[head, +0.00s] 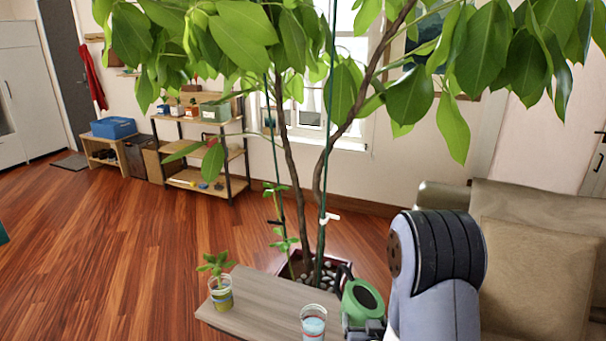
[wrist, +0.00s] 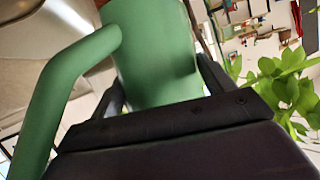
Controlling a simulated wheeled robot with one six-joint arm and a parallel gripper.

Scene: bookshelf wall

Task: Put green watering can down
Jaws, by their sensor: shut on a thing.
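The green watering can (head: 362,302) is at the lower middle right of the head view, beside the right end of a grey wooden table. Its dark round opening faces up and toward me, and a black part sticks up at its left. My gripper (head: 376,328) is shut on it, partly cut off by the frame's lower edge. In the wrist view the can's green body (wrist: 150,50) and its curved handle (wrist: 60,90) fill the area beyond my dark gripper (wrist: 165,110). I cannot tell whether the can's base touches anything.
The grey table (head: 262,300) holds a small potted plant (head: 221,292) and a glass (head: 313,322) close to the can. A large potted tree (head: 318,180) stands behind, its leaves hanging overhead. A sofa (head: 535,260) is at right. Wooden floor at left is open.

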